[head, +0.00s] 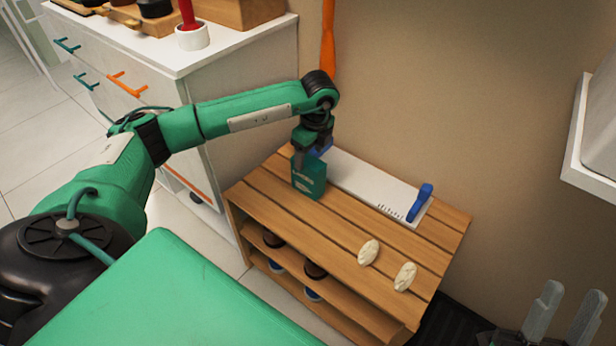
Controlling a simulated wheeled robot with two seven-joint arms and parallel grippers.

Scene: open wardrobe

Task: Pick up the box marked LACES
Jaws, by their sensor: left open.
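A dark teal box (308,178) with pale markings stands on the slatted top of a wooden rack (330,229). Its lettering is too small to read. My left gripper (300,160) is open at the top of this box, with a dark finger in front of its upper part. The other finger is not clear, and I cannot tell whether the gripper touches the box. My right gripper (575,293) is at the bottom right with its two grey fingers apart and nothing between them, well away from the rack.
A white board (368,181) with a blue slider (420,202) lies behind the box. Two cream oval items (368,252) lie at the rack's front right. Dark shoes (315,270) sit on the lower shelf. A white-topped drawer cabinet (237,66) stands left; a white shelf (598,150) juts out right.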

